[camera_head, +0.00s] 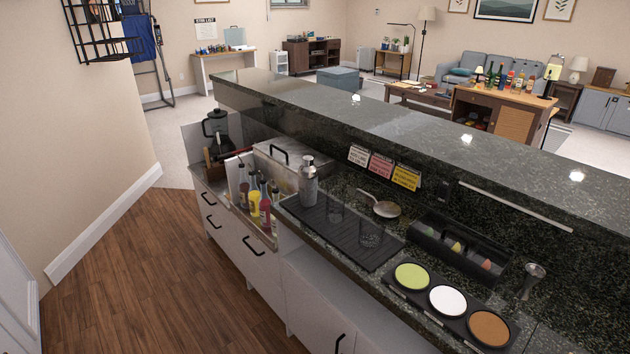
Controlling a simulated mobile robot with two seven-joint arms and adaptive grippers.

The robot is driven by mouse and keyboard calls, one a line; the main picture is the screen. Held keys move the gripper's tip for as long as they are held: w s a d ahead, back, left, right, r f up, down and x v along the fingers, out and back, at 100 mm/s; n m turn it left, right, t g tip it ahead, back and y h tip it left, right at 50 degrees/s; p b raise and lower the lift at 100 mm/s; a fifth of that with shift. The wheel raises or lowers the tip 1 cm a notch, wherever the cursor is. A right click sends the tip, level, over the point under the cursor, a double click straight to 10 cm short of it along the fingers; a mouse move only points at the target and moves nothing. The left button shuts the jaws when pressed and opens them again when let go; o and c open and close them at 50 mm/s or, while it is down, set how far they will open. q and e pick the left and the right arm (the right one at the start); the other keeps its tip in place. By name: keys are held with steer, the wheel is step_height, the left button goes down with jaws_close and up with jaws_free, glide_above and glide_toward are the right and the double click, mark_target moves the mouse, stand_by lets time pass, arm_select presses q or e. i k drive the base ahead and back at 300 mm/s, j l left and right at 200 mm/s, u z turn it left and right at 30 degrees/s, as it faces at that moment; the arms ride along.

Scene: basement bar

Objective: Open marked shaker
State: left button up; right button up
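A silver metal shaker (308,183) stands upright on the left end of a black bar mat (345,236) on the lower counter. It has a narrower top, and its lid looks to be on. I cannot make out a mark on it at this size. Two clear glasses stand on the mat to its right, one near the middle (335,207) and one nearer the right end (371,233). Neither of my grippers shows in the head view.
Bottles (254,200) stand in a well left of the shaker. A strainer (386,208), a black garnish tray (459,247), a three-dish rimmer (448,300) and a jigger (533,281) lie to the right. The raised granite bar top (400,130) runs behind. The wooden floor (150,270) is clear.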

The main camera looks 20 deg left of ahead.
mark_target(308, 188)
steer(key=i+j+z, duration=0.4)
steer(key=j, duration=0.6)
steer(key=j+z, duration=0.45)
steer(key=j, duration=0.55)
steer(key=j+z, duration=0.4)
steer(key=j, duration=0.7)
